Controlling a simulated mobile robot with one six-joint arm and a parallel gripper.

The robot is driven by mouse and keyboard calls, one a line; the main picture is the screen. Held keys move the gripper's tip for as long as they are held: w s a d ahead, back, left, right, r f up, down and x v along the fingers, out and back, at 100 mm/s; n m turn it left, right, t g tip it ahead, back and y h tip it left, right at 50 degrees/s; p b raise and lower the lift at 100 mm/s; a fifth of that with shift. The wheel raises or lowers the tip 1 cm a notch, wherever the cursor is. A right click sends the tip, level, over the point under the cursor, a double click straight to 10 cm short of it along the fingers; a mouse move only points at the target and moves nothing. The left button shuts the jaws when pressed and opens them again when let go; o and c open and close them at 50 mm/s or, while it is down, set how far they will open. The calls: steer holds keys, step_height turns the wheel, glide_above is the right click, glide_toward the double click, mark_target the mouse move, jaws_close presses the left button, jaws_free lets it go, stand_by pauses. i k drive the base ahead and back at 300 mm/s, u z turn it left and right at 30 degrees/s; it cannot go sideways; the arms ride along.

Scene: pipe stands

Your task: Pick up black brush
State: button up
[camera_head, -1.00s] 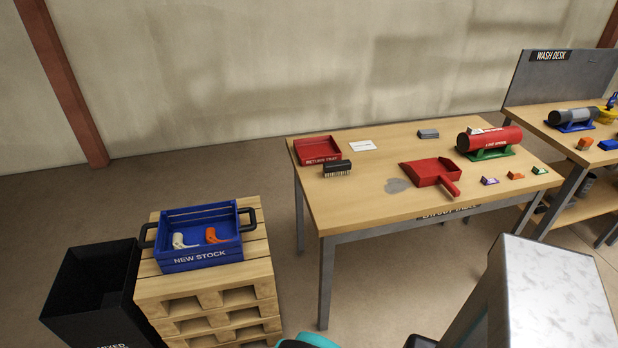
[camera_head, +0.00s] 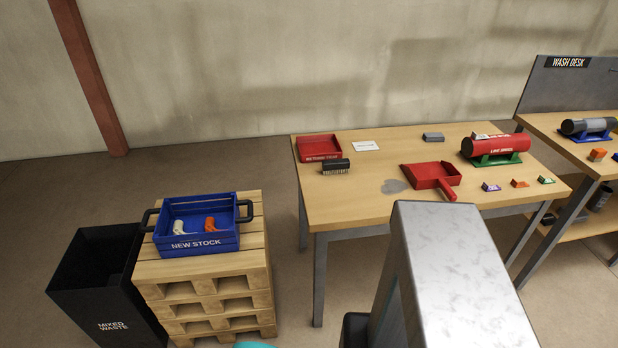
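The black brush (camera_head: 336,166) lies on the wooden table (camera_head: 330,204) near its left side, bristles facing down. It sits just in front of the red return tray (camera_head: 319,148). A red dustpan (camera_head: 432,176) with its handle toward the front edge lies to the right of the brush. A grey patch (camera_head: 394,186) is on the tabletop beside the dustpan. My gripper is not in view; only a large grey part of my own body shows at the lower right, hiding part of the table's front edge.
A red cylinder (camera_head: 495,147) rests on a green stand, with several small coloured blocks in front. A blue crate (camera_head: 197,240) holding two pieces stands on pallets (camera_head: 205,290), beside a black waste bin (camera_head: 95,280). Floor between pallets and table is clear.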

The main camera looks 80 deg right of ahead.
mark_target(335, 165)
steer(key=u, duration=0.75)
steer(key=k, duration=2.35)
steer(key=z, duration=0.75)
